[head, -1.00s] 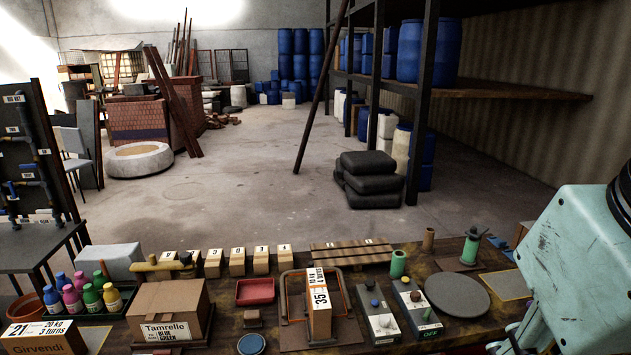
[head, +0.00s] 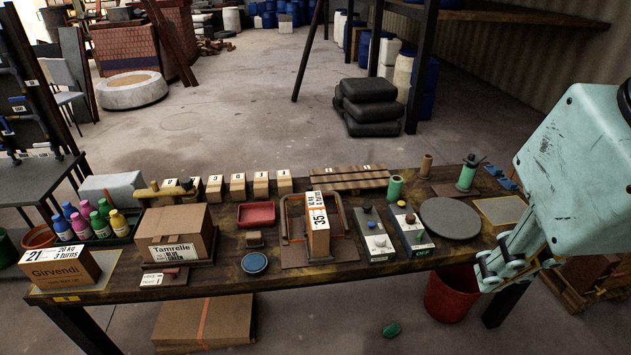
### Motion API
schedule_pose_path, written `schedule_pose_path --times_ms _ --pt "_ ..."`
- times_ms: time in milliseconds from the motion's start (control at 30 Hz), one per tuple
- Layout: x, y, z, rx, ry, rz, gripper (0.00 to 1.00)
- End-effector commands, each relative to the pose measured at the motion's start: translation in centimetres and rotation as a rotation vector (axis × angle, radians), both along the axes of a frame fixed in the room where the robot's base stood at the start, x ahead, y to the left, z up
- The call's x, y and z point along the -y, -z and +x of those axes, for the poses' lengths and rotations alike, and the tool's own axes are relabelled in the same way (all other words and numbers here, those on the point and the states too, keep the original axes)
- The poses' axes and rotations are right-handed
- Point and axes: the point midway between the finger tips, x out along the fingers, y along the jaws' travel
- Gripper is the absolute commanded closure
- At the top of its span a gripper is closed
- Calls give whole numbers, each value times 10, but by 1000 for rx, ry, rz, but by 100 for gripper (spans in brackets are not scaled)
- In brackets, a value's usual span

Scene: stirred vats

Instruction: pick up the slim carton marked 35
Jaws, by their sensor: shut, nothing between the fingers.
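The slim carton marked 35 (head: 318,236) stands upright on a brown base inside a metal frame (head: 284,222) near the middle of the workbench. Its white label reads 35, with "10 kg" and a turns count on top. My gripper (head: 484,274) is at the right, at the bench's front edge, well apart from the carton. It is shut and empty. Part of the gripper is hidden behind my pale green arm link.
A Tamrelle carton (head: 176,222) and a Girvendi carton marked 21 (head: 62,271) stand to the left. Two switch boxes (head: 374,240) and a grey round plate (head: 450,218) stand to the right. A red bucket (head: 452,293) is below the bench.

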Motion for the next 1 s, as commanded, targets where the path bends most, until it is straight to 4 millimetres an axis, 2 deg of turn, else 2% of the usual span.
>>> schedule_pose_path --times_ms 133,700,1000 --pt "0 0 0 0 0 0 100" --pt "0 0 0 0 0 0 50" --pt "0 0 1 0 0 0 50"
